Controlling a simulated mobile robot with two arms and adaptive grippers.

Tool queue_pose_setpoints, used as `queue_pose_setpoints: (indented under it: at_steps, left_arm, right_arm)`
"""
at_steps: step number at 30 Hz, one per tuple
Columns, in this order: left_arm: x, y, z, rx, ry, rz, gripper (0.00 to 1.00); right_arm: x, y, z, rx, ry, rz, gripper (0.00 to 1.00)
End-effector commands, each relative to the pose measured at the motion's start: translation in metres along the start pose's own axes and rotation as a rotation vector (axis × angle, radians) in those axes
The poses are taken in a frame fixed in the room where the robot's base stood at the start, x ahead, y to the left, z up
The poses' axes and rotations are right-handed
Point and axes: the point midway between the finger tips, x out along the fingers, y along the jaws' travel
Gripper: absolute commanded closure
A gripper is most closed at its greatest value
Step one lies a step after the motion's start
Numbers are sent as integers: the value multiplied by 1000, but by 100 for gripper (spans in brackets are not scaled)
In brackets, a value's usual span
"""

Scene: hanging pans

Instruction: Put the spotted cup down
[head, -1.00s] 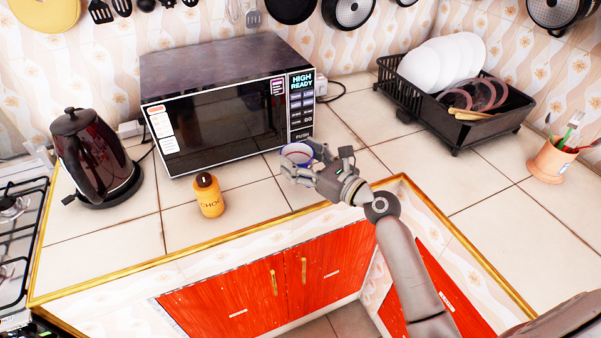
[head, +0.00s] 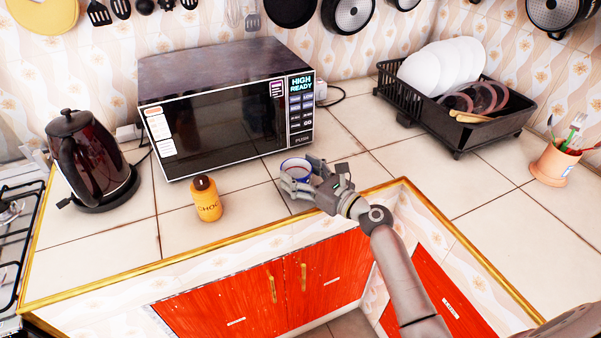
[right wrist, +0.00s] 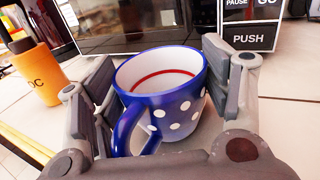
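The spotted cup (right wrist: 175,115) is blue with white dots, a white inside and a red ring. In the right wrist view it is upright between the fingers, its handle toward my palm. In the head view the cup (head: 294,164) is in front of the microwave, partly hidden by my fingers. My right gripper (head: 313,178) is shut on the cup; its fingers (right wrist: 160,90) lie along both sides. The cup is low over the tiled counter (head: 250,205); I cannot tell whether its base touches. My left gripper is not in view.
The microwave (head: 220,125) stands just behind the cup. A yellow choc bottle (head: 206,200) and a dark kettle (head: 88,160) are to the left. A black dish rack (head: 470,125) and a utensil pot (head: 552,165) are right. Bare tiles lie around the cup; the gold-trimmed counter edge is in front.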

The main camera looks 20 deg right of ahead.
Motion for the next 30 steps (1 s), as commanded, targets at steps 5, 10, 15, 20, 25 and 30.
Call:
queue_pose_setpoints:
  at_steps: [5,10,15,20,25,30]
  left_arm:
    - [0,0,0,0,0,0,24]
    - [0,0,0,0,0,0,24]
    - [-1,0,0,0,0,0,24]
    - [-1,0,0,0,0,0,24]
    - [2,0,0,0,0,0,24]
    - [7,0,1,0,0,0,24]
  right_arm:
    - [0,0,0,0,1,0,9]
    - [0,0,0,0,1,0,9]
    - [0,0,2,0,0,0,9]
    - [-11,0,1,-1,2,0,9]
    - [-43,0,0,-1,4,-1,9]
    - [-77,0,0,-1,4,-1,9]
